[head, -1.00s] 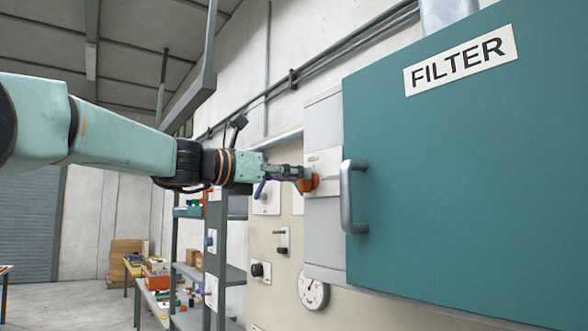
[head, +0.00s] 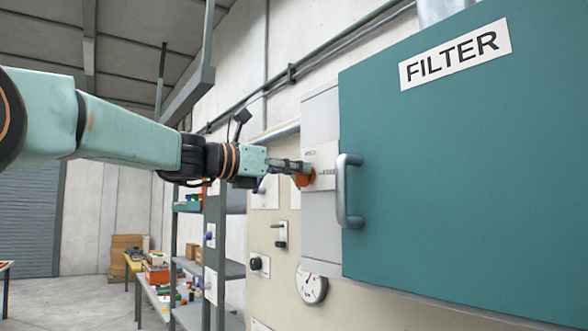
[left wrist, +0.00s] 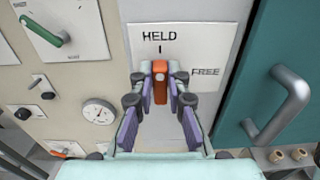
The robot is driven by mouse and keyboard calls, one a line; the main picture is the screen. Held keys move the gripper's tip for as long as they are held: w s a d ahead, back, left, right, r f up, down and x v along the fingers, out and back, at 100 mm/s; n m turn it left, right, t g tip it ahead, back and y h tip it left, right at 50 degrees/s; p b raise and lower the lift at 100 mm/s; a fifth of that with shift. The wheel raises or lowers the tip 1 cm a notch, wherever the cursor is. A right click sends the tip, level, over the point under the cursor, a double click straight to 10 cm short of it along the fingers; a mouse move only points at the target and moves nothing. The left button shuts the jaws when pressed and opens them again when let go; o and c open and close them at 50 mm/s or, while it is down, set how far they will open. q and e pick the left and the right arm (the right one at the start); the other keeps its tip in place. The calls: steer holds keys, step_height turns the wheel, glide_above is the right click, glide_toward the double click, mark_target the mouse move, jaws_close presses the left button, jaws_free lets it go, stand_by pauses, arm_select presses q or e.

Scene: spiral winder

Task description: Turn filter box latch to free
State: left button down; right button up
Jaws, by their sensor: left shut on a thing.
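The filter box latch is an orange handle (left wrist: 160,88) on a pale plate marked HELD at the top and FREE at the right. In the left wrist view it stands upright, in line with the HELD mark. In the head view the latch (head: 304,178) shows on the grey side of the teal filter box (head: 440,170). My left gripper (head: 300,170) is shut on the latch. In the left wrist view the fingers of my left gripper (left wrist: 160,75) hold it from both sides. My right gripper is not in view.
The grey door handle (head: 346,190) stands out just right of the latch. A gauge (head: 311,286) and a panel with a green lever (left wrist: 48,32) are on the beige wall to the left. Shelves (head: 205,265) stand farther back.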

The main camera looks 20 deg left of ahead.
arm_select(q)
steer(key=shift+m, duration=0.3)
steer(key=shift+s+d+f+m+b, duration=0.2)
steer(key=shift+m+b, duration=1.4)
steer(key=shift+m, duration=1.25)
steer(key=shift+s+d+f+m+b, duration=0.1)
steer(key=shift+d+f+m+b, duration=0.1)
steer(key=shift+m+b, duration=2.1)
steer(key=shift+s+d+f+m+b, duration=0.15)
steer(key=shift+m+b, duration=0.8)
steer(key=shift+m, duration=2.5)
steer(key=shift+w, duration=0.1)
steer(key=c, duration=1.3)
jaws_free()
